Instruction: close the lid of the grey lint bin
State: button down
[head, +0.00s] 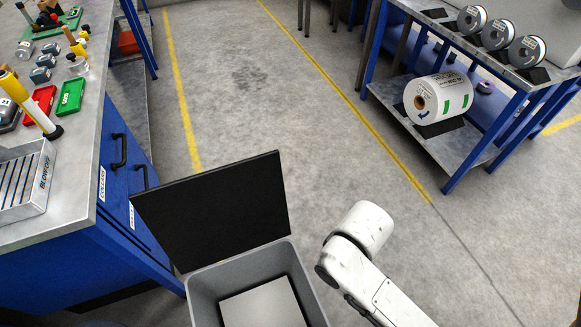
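The grey lint bin (197,300) stands on the floor at the bottom middle of the head view, to the right of the blue cabinet. Its black lid (212,211) is open and stands up steeply at the bin's far side. A pale flat surface (262,306) shows inside the bin. My white arm reaches up from the bottom right, to the right of the bin and apart from it. My gripper is not visible in this view.
A blue workbench (75,170) with a grey top, loose tools and a slotted tray (27,180) stands close on the left. A blue rack (440,150) with a large white roll (438,97) stands at the back right. The floor between yellow lines is clear.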

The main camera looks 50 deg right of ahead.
aim_at(201, 220)
jog(key=z, duration=2.1)
jog(key=i+l+u, duration=0.1)
jog(key=i+u, duration=0.15)
jog(key=i, duration=0.3)
jog(key=i+l+u, duration=0.2)
jog(key=i, duration=0.35)
jog(key=i+l+u, duration=0.25)
jog(key=i, duration=0.25)
jog(key=i+j+u, duration=0.15)
jog(key=i+u, duration=0.2)
jog(key=i, duration=0.6)
jog(key=i+l+u, duration=0.1)
jog(key=i+u, duration=0.3)
jog(key=i, duration=0.55)
jog(key=i+u, duration=0.2)
jog(key=i, duration=0.75)
jog(key=i+l+u, duration=0.2)
jog(key=i, duration=0.75)
jog(key=i+u, duration=0.1)
jog(key=u, duration=0.35)
jog(key=i+u, duration=0.1)
jog(key=u, duration=0.75)
jog(key=i+l+u, duration=0.1)
jog(key=u, duration=2.9)
jog(key=i+j+z, duration=0.2)
jog(key=i, duration=0.05)
